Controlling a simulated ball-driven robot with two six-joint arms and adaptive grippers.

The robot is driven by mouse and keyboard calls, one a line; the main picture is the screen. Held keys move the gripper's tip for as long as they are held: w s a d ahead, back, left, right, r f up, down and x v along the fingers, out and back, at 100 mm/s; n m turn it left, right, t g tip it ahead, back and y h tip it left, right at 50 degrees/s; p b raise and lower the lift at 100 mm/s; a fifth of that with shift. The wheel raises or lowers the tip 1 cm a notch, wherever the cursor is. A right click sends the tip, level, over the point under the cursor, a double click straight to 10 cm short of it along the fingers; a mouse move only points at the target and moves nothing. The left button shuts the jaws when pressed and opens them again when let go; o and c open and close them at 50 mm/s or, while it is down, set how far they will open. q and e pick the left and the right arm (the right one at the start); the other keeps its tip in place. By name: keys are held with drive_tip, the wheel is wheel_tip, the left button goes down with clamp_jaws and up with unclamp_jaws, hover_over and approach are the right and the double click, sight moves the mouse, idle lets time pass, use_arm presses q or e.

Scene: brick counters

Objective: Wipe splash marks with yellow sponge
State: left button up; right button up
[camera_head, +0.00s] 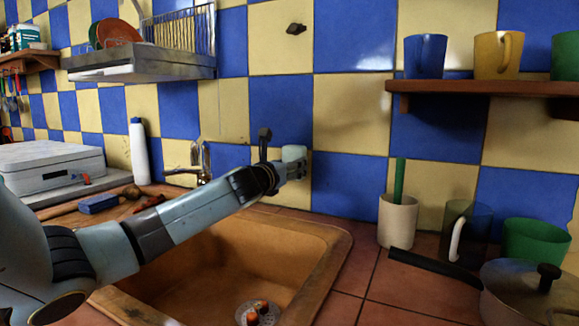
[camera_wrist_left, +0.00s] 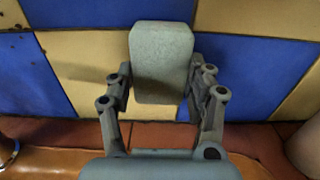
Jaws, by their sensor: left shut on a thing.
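My left gripper (camera_head: 288,170) reaches over the sink to the tiled wall. It is shut on a pale grey-green block (camera_wrist_left: 162,62), which looks like a sponge but not clearly yellow. The block also shows in the head view (camera_head: 294,153), at or very close to the wall; contact cannot be told. In the left wrist view the two fingers (camera_wrist_left: 160,98) grip its sides. Small dark specks (camera_wrist_left: 15,48) lie on the tiles at the upper left of that view, and a faint brownish smear (camera_wrist_left: 85,73) is left of the block. My right gripper is not in view.
The sink (camera_head: 225,260) lies below my left arm, with the tap (camera_head: 202,158) behind it. A blue block (camera_head: 98,204) and a white bottle (camera_head: 139,150) stand left. A cream cup (camera_head: 397,220), green bowl (camera_head: 535,242) and lidded pan (camera_head: 520,290) are right. A shelf (camera_head: 480,89) holds mugs.

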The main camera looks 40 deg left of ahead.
use_arm(q)
drive_tip(key=shift+p+x, duration=0.4)
drive_tip(key=shift+x, duration=0.6)
drive_tip(key=shift+w+d+p, duration=0.2)
drive_tip(key=shift+d+p, duration=0.15)
drive_tip(key=shift+d, duration=0.6)
drive_tip(key=shift+w+d+p, duration=0.25)
drive_tip(key=shift+d+p, duration=0.05)
drive_tip(key=shift+d, duration=0.65)
drive_tip(key=shift+w+r, duration=0.1)
drive_tip(key=shift+s+a+p, duration=0.15)
drive_tip(key=shift+s+a, duration=0.15)
drive_tip(key=shift+a, duration=0.65)
drive_tip(key=shift+s+a+p, duration=0.15)
drive_tip(key=shift+s+a, duration=0.1)
drive_tip(key=shift+a, duration=0.75)
drive_tip(key=shift+s, duration=0.35)
drive_tip(key=shift+v, duration=2.6)
